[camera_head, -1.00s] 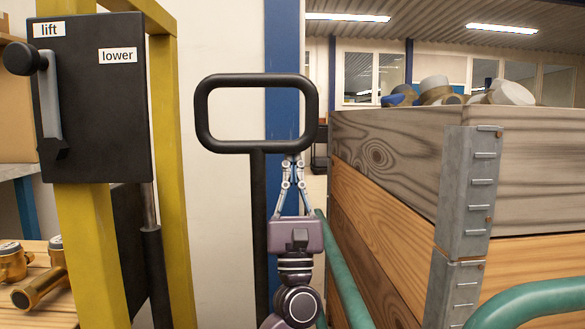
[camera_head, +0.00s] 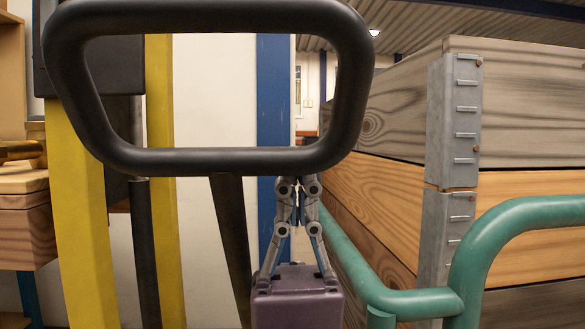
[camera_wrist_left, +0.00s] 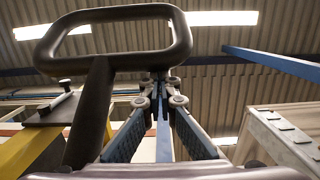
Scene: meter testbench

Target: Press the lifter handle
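A black loop handle (camera_head: 215,160) on a black post (camera_head: 231,235) fills the upper left of the head view. In the left wrist view the loop (camera_wrist_left: 135,62) stands above and left of my fingers. My left gripper (camera_head: 298,188) points up, right of the post and beneath the loop's lower bar. Its fingertips are partly hidden behind that bar in the head view. In the left wrist view the fingers (camera_wrist_left: 161,82) converge with nothing visible between them. I cannot tell whether they touch the bar. My right gripper is out of view.
Wooden crates (camera_head: 385,195) with a metal corner bracket (camera_head: 452,130) stand close on the right. Green tubing (camera_head: 400,300) runs before them. A yellow frame (camera_head: 75,190) with a black box (camera_head: 120,65) stands at left, behind the loop.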

